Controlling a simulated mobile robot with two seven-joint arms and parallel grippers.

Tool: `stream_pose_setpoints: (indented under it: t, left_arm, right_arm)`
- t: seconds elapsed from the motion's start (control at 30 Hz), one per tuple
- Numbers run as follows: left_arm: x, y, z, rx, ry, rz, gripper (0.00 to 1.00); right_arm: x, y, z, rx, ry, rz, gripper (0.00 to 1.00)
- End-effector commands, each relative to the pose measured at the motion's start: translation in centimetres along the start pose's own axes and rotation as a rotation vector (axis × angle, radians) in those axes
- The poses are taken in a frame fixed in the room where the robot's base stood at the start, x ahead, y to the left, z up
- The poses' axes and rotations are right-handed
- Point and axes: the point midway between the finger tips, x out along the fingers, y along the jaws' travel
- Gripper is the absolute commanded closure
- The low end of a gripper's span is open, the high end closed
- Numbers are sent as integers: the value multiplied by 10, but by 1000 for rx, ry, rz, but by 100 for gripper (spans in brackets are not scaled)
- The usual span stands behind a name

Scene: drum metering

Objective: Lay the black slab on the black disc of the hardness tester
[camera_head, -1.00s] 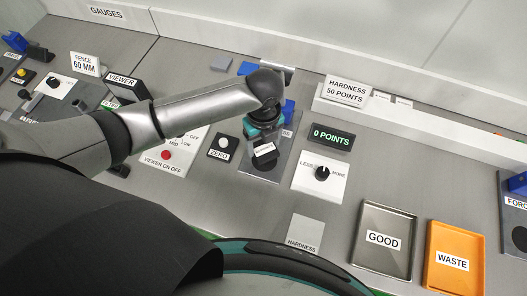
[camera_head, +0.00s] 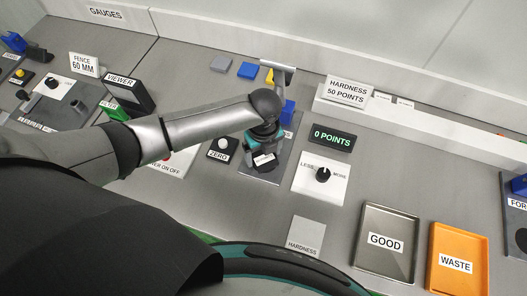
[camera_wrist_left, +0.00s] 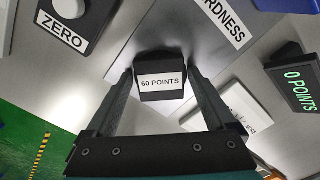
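The black slab (camera_wrist_left: 161,68), labelled 60 POINTS, is between the two fingers of my left gripper (camera_wrist_left: 160,78) in the left wrist view. The fingers appear to press on its two sides. In the head view my left gripper (camera_head: 264,148) is low over the grey base plate (camera_head: 285,160) of the hardness tester, in front of its blue part (camera_head: 288,112). The slab (camera_head: 262,163) shows just under the gripper. The black disc is hidden, so I cannot tell whether the slab touches it. My right gripper is not in view.
A ZERO button (camera_head: 222,144) stands close left of the tester. A 0 POINTS display (camera_head: 332,138) and a LESS/MORE knob (camera_head: 323,174) stand to the right. The GOOD tray (camera_head: 366,258) and orange WASTE tray (camera_head: 437,270) lie front right. Small coloured blocks lie behind.

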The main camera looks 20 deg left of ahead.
Motion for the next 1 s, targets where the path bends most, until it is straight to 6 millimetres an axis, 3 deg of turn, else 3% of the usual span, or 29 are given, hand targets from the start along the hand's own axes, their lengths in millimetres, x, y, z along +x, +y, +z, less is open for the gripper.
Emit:
stream_pose_setpoints:
  t: [0.1,0.33,0.47,0.8,1.0]
  left_arm:
    - [0,0,0,0,0,0,0]
    - [-2,0,0,0,0,-1,0]
    - [-12,0,0,0,0,-2,0]
    - [-81,-2,1,1,-2,-5,0]
    - [-112,-1,1,-1,0,-3,0]
  right_arm:
    - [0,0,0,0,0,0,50]
    - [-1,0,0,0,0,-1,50]
    - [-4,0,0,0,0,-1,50]
    - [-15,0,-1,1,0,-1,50]
    - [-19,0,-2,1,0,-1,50]
